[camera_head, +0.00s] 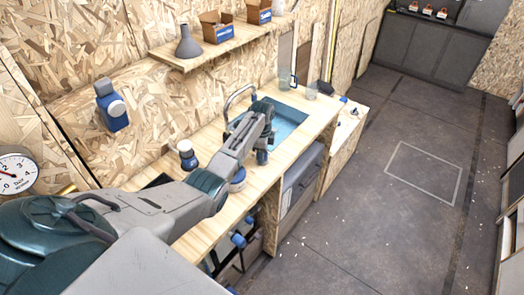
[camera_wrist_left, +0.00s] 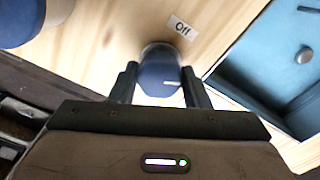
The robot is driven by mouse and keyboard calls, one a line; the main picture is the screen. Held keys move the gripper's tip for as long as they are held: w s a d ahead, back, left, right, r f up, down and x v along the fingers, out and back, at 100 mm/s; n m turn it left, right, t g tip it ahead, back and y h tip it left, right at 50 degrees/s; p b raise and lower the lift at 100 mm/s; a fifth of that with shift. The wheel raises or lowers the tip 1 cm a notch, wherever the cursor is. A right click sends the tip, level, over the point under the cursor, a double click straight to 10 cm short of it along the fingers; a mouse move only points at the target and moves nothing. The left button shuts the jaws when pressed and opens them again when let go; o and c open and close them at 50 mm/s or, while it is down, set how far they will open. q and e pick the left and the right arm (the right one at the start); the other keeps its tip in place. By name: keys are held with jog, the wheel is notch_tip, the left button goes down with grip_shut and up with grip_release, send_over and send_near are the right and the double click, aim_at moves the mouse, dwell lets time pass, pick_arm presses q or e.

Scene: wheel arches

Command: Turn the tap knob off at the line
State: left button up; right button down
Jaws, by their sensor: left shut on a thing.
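The tap knob (camera_wrist_left: 158,72) is a round blue knob on the wooden worktop in the left wrist view, with a short white mark on its side away from the label. A white label reading "Off" (camera_wrist_left: 181,27) lies on the wood beyond it. My left gripper (camera_wrist_left: 160,78) has a finger on each side of the knob and is shut on it. In the head view my left arm reaches over the worktop to the front of the sink (camera_head: 287,122), and the arm mostly hides the knob. My right gripper is not in view.
A curved tap (camera_head: 238,92) stands at the sink. A shelf (camera_head: 222,44) above holds a grey funnel (camera_head: 188,42) and small boxes. The floor (camera_head: 370,200) at right is clear.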

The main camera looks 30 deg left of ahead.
pick_arm(q)
jog(key=n, duration=0.6)
jog(key=shift+r+n, duration=0.15)
jog(key=shift+n, duration=0.15)
jog(key=n, duration=0.4)
jog(key=shift+w, duration=0.1)
jog(key=shift+n, duration=1)
jog(key=shift+r, duration=0.1)
jog(key=o, duration=1)
jog(key=shift+c, duration=0.2)
